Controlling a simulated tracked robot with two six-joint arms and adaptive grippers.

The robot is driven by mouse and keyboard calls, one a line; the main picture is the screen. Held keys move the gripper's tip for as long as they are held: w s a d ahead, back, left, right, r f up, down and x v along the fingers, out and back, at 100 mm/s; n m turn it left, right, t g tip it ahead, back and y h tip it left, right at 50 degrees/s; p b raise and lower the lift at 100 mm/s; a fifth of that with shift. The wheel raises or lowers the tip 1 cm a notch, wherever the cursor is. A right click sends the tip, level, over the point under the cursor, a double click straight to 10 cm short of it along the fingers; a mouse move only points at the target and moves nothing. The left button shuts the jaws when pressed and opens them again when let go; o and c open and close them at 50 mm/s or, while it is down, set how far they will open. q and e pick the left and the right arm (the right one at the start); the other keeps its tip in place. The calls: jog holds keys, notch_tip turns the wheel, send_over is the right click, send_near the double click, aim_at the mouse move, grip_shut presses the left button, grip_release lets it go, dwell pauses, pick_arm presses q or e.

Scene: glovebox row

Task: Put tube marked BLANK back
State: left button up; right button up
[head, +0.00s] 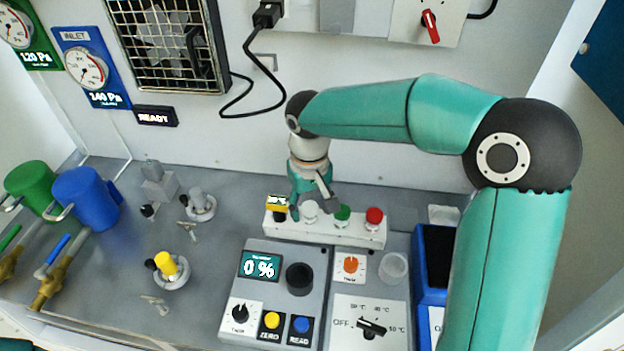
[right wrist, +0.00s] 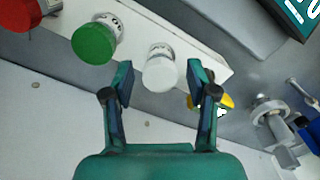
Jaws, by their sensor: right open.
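A white-capped tube (head: 310,211) stands in the white rack (head: 330,231), between a yellow-topped piece (head: 277,203) and a green-capped tube (head: 342,214). In the right wrist view its white cap (right wrist: 160,75) lies between the fingertips, with a small marking beside it too blurred to read. My right gripper (head: 313,203) is over this end of the rack. Its jaws (right wrist: 159,82) are open, one finger each side of the white cap, with visible gaps. I cannot read BLANK on any tube. My left gripper is not in view.
A red-capped tube (head: 374,217) stands at the rack's right end. A control box with a 0 % display (head: 262,265) is in front of the rack. An empty-looking round holder (head: 394,266) and a blue bin (head: 431,297) are to the right. Valves (head: 199,205) stand left.

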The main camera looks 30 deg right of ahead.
notch_tip(320, 180, up, 10)
dwell(0.3)
dwell(0.5)
